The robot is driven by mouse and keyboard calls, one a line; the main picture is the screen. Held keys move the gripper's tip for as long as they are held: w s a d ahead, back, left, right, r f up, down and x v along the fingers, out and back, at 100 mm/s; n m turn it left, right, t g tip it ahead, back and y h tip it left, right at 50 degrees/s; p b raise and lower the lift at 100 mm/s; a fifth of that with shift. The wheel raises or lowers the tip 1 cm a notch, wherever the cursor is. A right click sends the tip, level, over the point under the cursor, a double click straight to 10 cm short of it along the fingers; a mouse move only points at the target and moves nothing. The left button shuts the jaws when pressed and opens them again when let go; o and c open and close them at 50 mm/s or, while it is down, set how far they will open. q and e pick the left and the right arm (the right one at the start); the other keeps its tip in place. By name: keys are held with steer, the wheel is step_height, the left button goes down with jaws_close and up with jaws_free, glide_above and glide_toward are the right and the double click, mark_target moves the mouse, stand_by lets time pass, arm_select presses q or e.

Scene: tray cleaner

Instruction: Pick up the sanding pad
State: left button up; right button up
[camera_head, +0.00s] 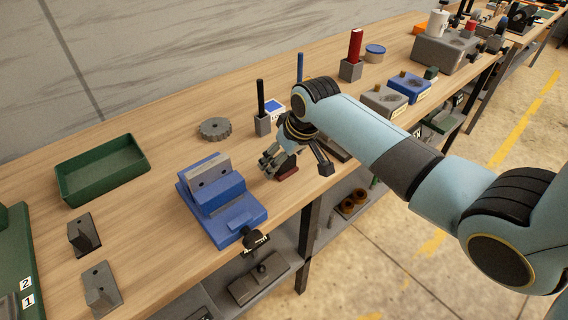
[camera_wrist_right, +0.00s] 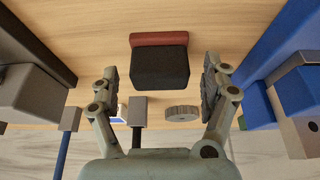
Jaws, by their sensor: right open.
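The sanding pad (camera_wrist_right: 158,66) is a black block with a red-brown strip along one side, lying on the wooden bench. In the head view its dark red part (camera_head: 288,171) shows near the bench's front edge, partly hidden by my right gripper. My right gripper (camera_head: 296,164) is just above the pad. In the right wrist view its two fingers (camera_wrist_right: 160,72) are spread wide, one to each side of the pad, with gaps on both sides. The gripper is open and holds nothing. My left gripper is not in view.
A blue vise (camera_head: 222,200) stands close left of my right gripper. A grey toothed disc (camera_head: 215,129) and a block with a black rod (camera_head: 262,122) lie behind. A green tray (camera_head: 100,186) is at far left. Bare bench lies between tray and vise.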

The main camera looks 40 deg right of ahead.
steer(key=c, duration=1.3)
steer(key=shift+r, duration=0.15)
steer(key=shift+r, duration=0.25)
step_height(320, 180, up, 4)
steer(key=shift+d+f+b, duration=0.15)
steer(key=shift+f+b, duration=0.05)
steer(key=shift+b, duration=0.15)
steer(key=s+d+r, duration=0.6)
steer(key=s, duration=0.3)
steer(key=shift+s+d+r+b, duration=0.15)
steer(key=shift+d+r+b, duration=0.2)
steer(key=shift+b, duration=0.05)
steer(key=o, duration=0.7)
steer(key=c, duration=0.5)
